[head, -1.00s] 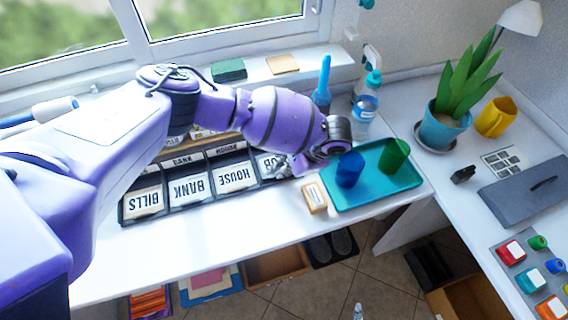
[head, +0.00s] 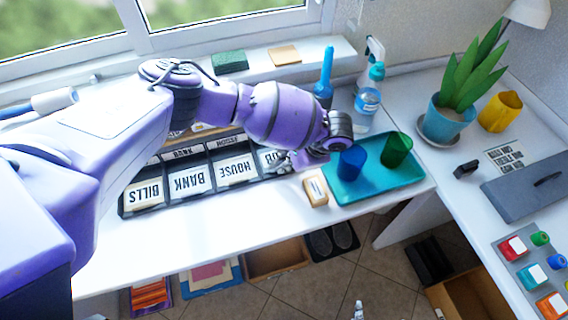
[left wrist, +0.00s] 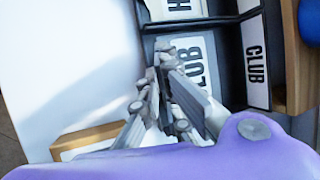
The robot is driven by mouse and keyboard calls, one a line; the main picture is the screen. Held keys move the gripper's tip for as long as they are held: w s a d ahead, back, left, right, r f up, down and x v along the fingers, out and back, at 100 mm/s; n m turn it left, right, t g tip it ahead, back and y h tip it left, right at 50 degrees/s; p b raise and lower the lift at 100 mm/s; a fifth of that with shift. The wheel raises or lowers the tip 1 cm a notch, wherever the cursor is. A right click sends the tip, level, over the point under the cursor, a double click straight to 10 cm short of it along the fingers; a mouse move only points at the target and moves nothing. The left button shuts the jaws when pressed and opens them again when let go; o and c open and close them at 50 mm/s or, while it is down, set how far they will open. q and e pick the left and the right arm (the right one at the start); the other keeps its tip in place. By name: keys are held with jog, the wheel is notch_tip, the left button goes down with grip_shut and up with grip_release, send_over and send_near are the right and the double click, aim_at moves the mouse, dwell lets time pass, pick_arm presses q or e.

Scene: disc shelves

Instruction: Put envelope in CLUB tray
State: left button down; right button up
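The CLUB tray (left wrist: 220,60) is a dark compartment at the right end of a row. A white card with CLUB on it (left wrist: 257,60) stands on its right side in the left wrist view. Another white label reading LUB (left wrist: 196,58) lies partly behind my fingers. My left gripper (left wrist: 163,70) is over this compartment, its fingers close together; a narrow dark gap shows between them. In the head view my left gripper (head: 284,162) covers much of the CLUB label (head: 268,160). I cannot make out a separate envelope. A small grey part at the bottom edge may be my right gripper (head: 358,310).
BILLS (head: 143,194), BANK (head: 191,180) and HOUSE (head: 237,170) labels lie to the left. A tan block (head: 315,191) lies in front. A teal tray (head: 350,198) with a blue cup (head: 351,162) and a green cup (head: 396,150) is close on the right.

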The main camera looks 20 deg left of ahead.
pick_arm(q)
jog(key=shift+f, duration=0.2)
jog(key=c, duration=1.9)
grip_release()
jog(key=shift+o, duration=0.2)
jog(key=v, duration=1.2)
